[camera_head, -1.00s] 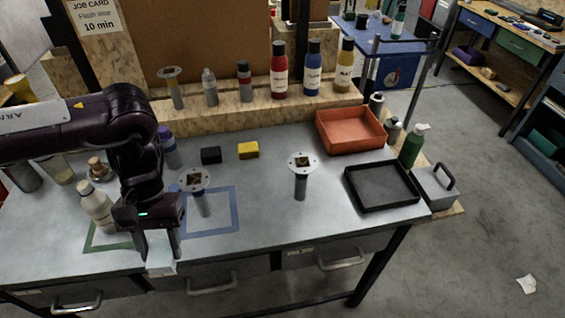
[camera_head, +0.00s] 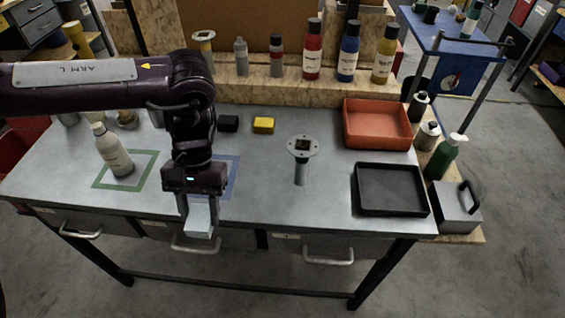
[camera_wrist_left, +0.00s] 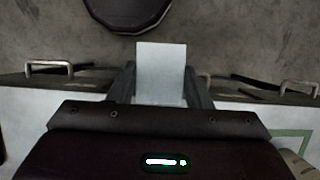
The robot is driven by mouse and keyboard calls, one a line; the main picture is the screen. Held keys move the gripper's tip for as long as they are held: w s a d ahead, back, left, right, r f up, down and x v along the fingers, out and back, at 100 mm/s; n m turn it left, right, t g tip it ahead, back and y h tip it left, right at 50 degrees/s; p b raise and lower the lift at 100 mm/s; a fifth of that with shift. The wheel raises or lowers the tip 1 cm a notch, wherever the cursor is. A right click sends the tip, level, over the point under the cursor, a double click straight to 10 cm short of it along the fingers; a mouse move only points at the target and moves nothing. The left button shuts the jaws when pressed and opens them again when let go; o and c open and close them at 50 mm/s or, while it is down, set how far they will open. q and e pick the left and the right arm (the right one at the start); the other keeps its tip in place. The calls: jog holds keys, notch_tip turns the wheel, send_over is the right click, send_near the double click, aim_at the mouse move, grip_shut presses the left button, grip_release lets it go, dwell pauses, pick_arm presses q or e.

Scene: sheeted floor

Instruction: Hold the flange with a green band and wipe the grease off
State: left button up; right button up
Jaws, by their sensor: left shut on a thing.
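My left gripper (camera_head: 200,212) is shut on a pale grey-white block or pad (camera_head: 199,218), held near the table's front edge. In the left wrist view the pad (camera_wrist_left: 161,72) sits between the two fingers. A flange (camera_head: 303,147), a pale disc with bolt holes and a dark brown patch in its middle, stands upright on a grey stem right of the gripper, apart from it. Another flange (camera_head: 204,38) stands on the back ledge. I see no green band on either. Whatever stands in the blue outlined square (camera_head: 232,178) is largely hidden behind my left arm. My right gripper is out of view.
A white bottle (camera_head: 113,150) stands in the green outlined square (camera_head: 100,183). Black (camera_head: 228,123) and yellow (camera_head: 264,125) blocks lie behind. An orange tray (camera_head: 378,143) and a black tray (camera_head: 361,208) are on the right. Several bottles line the ledge. Table centre front is clear.

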pick_arm(q)
jog(key=shift+d, duration=0.2)
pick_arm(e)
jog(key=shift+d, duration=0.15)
pick_arm(q)
jog(key=shift+w+d+r+m+y, duration=0.15)
jog(key=shift+w+m+y, duration=0.2)
jog(key=shift+m, duration=0.45)
jog(key=w+d+r+n+t+h, duration=0.4)
jog(key=w+d+r+n, duration=0.9)
jog(key=w+d+n, duration=0.4)
jog(key=shift+d+r+n+h, duration=0.25)
jog(key=shift+d+n+h, duration=0.35)
jog(key=shift+n, duration=0.7)
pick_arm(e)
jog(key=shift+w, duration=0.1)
pick_arm(q)
jog(key=shift+a, duration=0.1)
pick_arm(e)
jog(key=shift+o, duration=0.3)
